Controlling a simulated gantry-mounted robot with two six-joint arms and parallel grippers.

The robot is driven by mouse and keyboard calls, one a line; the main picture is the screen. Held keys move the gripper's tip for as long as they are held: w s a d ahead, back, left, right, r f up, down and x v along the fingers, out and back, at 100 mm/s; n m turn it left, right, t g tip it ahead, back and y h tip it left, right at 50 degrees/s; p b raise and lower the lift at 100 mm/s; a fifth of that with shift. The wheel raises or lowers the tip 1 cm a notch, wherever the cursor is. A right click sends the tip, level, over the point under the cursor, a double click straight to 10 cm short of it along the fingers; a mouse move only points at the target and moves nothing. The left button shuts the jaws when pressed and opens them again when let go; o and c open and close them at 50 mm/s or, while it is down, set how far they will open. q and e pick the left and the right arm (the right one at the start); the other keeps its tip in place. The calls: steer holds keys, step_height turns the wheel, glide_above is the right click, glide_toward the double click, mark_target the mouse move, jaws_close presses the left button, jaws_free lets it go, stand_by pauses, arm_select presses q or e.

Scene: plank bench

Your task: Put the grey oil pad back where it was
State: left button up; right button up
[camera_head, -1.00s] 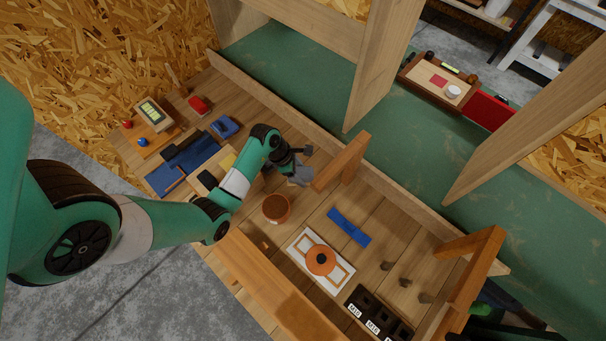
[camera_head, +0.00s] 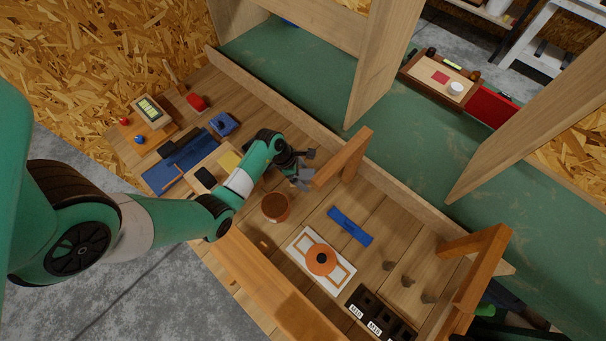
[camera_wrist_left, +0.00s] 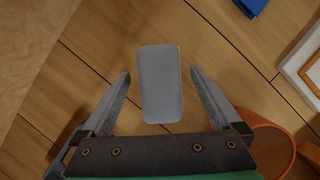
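The grey oil pad (camera_wrist_left: 160,84) is a rounded rectangle lying on the bench planks in the left wrist view. My left gripper (camera_wrist_left: 160,75) is open, with one finger on each side of the pad and a visible gap on both sides. Whether the fingertips are down at bench height is hard to tell. In the head view my left gripper (camera_head: 305,170) is low over the bench, beside an orange wooden post, and its fingers largely hide the pad. My right gripper is not in view.
A terracotta pot (camera_head: 275,208) stands close in front of my left gripper. A blue strip (camera_head: 350,226) and a white tray (camera_head: 296,243) with an orange round piece lie to the right. An orange wooden post (camera_head: 345,160) stands just right of the gripper. Bare planks surround the pad.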

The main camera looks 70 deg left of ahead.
arm_select(q)
steer(key=p+v, duration=0.4)
steer(key=v, duration=0.8)
steer(key=shift+r, duration=0.2)
steer(key=shift+w, duration=0.1)
